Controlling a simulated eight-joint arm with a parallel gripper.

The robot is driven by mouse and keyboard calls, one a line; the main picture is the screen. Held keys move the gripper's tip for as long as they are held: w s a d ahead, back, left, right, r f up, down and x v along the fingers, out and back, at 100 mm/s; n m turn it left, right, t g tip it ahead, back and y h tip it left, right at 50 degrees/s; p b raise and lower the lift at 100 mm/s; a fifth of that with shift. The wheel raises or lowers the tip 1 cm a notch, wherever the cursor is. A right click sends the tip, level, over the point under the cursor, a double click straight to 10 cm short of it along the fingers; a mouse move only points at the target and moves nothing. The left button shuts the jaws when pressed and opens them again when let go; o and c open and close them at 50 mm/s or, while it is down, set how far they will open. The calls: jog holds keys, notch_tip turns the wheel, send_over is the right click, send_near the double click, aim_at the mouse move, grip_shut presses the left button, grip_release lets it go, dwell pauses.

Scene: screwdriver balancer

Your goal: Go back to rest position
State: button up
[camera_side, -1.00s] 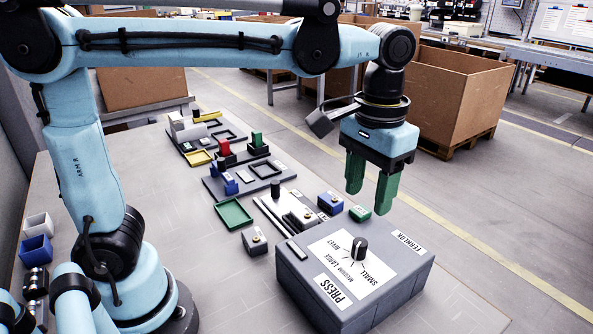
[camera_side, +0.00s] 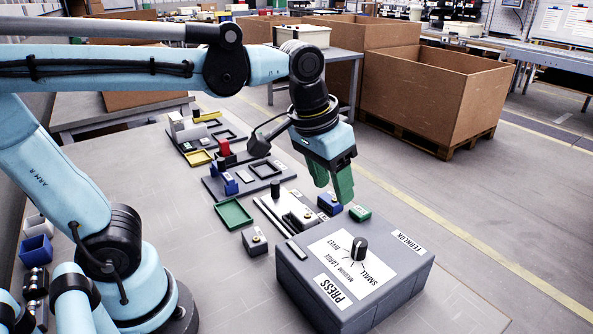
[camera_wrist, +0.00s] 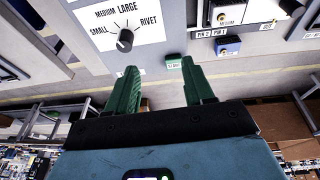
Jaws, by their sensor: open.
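My gripper (camera_side: 334,184) has green fingers and hangs tilted above the far end of the work table. In the side view it is beyond the grey press box (camera_side: 385,289) and above the small blue and green blocks. In the wrist view my gripper (camera_wrist: 162,92) has its two fingers spread apart with nothing between them. The press box (camera_wrist: 165,22) with its black selector knob (camera_wrist: 125,40) shows beyond the fingertips. The knob (camera_side: 359,248) also shows on top of the box in the side view.
A green tray (camera_side: 233,213) and dark fixture plates with coloured parts lie farther left. A large cardboard box (camera_side: 430,97) stands on the floor behind.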

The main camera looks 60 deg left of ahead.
jog(key=s+a+f+t, duration=0.3)
jog(key=a+f+t, duration=0.1)
jog(key=a+f, duration=0.1)
jog(key=shift+a+f+y, duration=0.25)
jog(key=shift+a+y, duration=0.05)
jog(key=shift+a, duration=0.3)
